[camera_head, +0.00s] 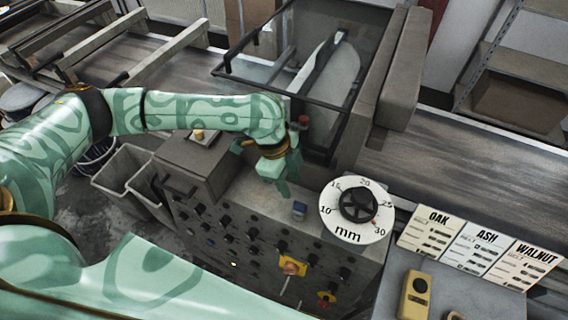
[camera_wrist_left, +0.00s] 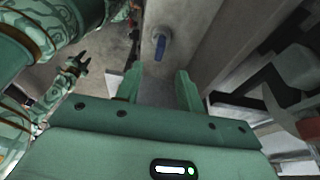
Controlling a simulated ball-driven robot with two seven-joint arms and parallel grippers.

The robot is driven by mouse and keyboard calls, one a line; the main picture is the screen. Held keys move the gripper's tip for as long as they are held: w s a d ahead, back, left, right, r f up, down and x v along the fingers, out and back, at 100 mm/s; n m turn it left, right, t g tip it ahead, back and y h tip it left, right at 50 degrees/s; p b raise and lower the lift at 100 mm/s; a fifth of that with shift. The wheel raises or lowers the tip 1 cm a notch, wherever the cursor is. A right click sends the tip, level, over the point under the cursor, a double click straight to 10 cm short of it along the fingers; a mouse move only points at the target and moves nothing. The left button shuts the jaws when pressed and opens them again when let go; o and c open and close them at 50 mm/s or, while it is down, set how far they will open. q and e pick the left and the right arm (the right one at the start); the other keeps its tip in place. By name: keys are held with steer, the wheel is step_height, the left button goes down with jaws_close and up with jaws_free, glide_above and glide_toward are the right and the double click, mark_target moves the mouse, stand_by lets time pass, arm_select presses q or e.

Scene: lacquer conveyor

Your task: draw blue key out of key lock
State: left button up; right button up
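The blue key (camera_head: 299,210) sits in the key lock on the top of the grey machine cabinet, left of the round mm dial. In the left wrist view the blue key (camera_wrist_left: 161,47) stands in its round lock (camera_wrist_left: 158,33), beyond my fingertips. My left gripper (camera_head: 284,188) is above the cabinet top, just up and left of the key. In the wrist view the left gripper (camera_wrist_left: 159,82) is open, with a gap and nothing between its fingers. My right gripper (camera_wrist_left: 80,65) shows small at the left of the wrist view, its fingers apart; the head view does not show it.
The mm dial (camera_head: 357,210) with a black knob is right of the key. A dark-framed clear guard (camera_head: 300,60) stands behind the gripper. OAK, ASH and WALNUT cards (camera_head: 475,248) and a yellow handheld device (camera_head: 415,295) are at the right. Grey bins (camera_head: 125,175) are at the left.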

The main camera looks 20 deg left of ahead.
mark_target(298, 203)
arm_select(q)
steer(key=b+x, duration=0.1)
steer(key=x, duration=0.8)
steer(key=shift+f+b, duration=0.2)
steer(key=shift+b, duration=0.2)
jaws_close()
